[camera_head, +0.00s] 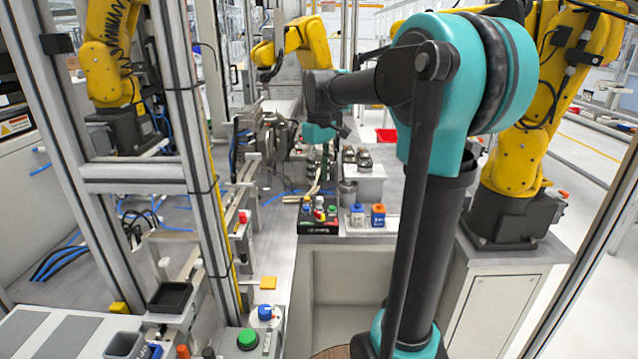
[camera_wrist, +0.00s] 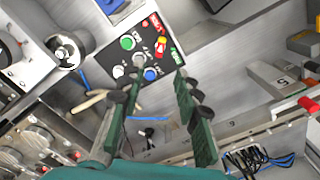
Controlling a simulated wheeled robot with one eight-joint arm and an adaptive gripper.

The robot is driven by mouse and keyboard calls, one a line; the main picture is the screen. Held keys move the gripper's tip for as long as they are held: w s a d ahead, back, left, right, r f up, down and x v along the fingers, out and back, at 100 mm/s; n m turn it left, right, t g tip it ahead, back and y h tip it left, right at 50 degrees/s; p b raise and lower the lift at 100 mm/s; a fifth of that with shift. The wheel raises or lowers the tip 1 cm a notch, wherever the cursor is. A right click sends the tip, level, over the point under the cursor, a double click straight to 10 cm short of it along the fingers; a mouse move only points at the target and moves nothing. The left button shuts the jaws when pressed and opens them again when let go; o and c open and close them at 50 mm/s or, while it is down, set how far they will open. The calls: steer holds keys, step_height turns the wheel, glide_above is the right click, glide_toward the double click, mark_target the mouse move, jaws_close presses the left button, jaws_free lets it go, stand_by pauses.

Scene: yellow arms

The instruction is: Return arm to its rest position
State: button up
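My arm (camera_head: 425,200), teal and dark grey, stands at the right of the head view and reaches forward and left over the bench. Its teal wrist (camera_head: 320,133) is above the far part of the bench. The fingers are small and hard to make out there. In the wrist view my gripper (camera_wrist: 158,80) is open, with its two dark green fingers apart and nothing between them. A black button box (camera_wrist: 118,52) with coloured buttons lies beyond the fingertips, apart from them. The same button box (camera_head: 318,228) sits on the bench in the head view.
Blue and orange small blocks (camera_head: 368,215) stand right of the button box. A grey block (camera_head: 362,185) with metal parts is close to the wrist. Yellow robot arms (camera_head: 520,150) stand at both sides and behind. A metal frame post (camera_head: 190,150) rises at the left.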

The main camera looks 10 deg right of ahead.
stand_by(0.3)
steer(key=s+d+f+m+t, duration=0.2)
steer(key=s+f+m, duration=0.1)
steer(key=s+f, duration=0.7)
steer(key=s+d+f+m+t, duration=0.2)
steer(key=s+f+m, duration=0.2)
steer(key=s+f, duration=0.7)
steer(key=shift+s+d+f, duration=0.15)
steer(key=shift+s+f, duration=0.15)
steer(key=shift+f, duration=0.65)
